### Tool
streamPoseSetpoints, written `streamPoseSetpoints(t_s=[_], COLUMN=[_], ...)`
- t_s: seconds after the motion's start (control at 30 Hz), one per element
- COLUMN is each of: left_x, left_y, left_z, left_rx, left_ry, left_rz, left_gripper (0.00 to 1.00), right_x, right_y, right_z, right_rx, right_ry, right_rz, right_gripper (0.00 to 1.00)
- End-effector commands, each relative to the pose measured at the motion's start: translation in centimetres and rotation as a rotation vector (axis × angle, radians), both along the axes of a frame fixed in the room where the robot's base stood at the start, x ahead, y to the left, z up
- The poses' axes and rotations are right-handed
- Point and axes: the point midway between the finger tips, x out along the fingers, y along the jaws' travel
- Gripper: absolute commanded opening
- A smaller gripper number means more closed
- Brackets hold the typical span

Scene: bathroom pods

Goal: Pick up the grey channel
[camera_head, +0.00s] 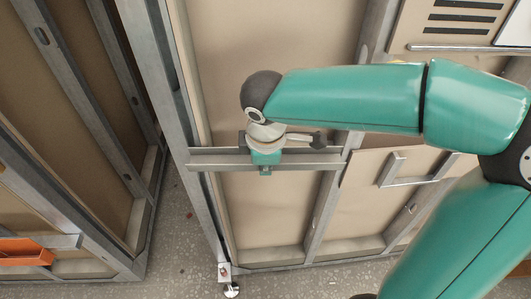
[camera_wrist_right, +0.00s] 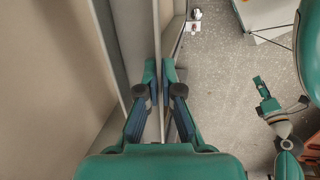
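The grey channel (camera_head: 220,159) is a long, straight metal bar lying level across the front of the pod frame in the head view. In the wrist view it runs up and down (camera_wrist_right: 156,30) between the fingers. My right gripper (camera_head: 264,160) is at the middle part of the channel. In the wrist view its two fingertips (camera_wrist_right: 159,72) are close together, one on each side of the channel, with no clear gap. My left gripper (camera_wrist_right: 262,88) seems to show at the right of the wrist view, apart from the channel; its fingers are too small to read.
A pod wall with metal studs (camera_head: 325,215) stands right behind the channel. A panel with a metal handle (camera_head: 387,168) is to the right. Another framed pod (camera_head: 60,225) with an orange part (camera_head: 22,252) stands at left. Speckled floor (camera_head: 182,235) shows between them.

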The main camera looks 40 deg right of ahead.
Motion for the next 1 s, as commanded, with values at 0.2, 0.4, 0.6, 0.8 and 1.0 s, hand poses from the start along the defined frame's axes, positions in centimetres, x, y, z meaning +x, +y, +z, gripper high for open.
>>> streamPoseSetpoints(t_s=[0.2,0.4,0.6,0.8,1.0], left_x=[0.0,0.0,0.0,0.0,0.0], left_y=[0.0,0.0,0.0,0.0,0.0], left_z=[-0.3,-0.5,-0.6,-0.6,-0.6], left_rx=[0.000,0.000,0.000,0.000,0.000], left_ry=[0.000,0.000,0.000,0.000,0.000], left_rz=[0.000,0.000,0.000,0.000,0.000], left_gripper=[0.40,0.40,0.40,0.40,0.40], right_x=[-1.4,-2.7,-3.8,-4.2,-4.1], right_y=[1.1,2.0,2.8,3.0,3.0], right_z=[0.0,0.1,0.0,0.0,0.1], right_rx=[0.000,0.001,-0.001,0.000,0.000], right_ry=[-0.003,-0.003,-0.002,-0.001,-0.001], right_rz=[0.001,0.002,0.002,-0.001,-0.002], right_gripper=[0.00,0.00,0.00,0.00,0.00])
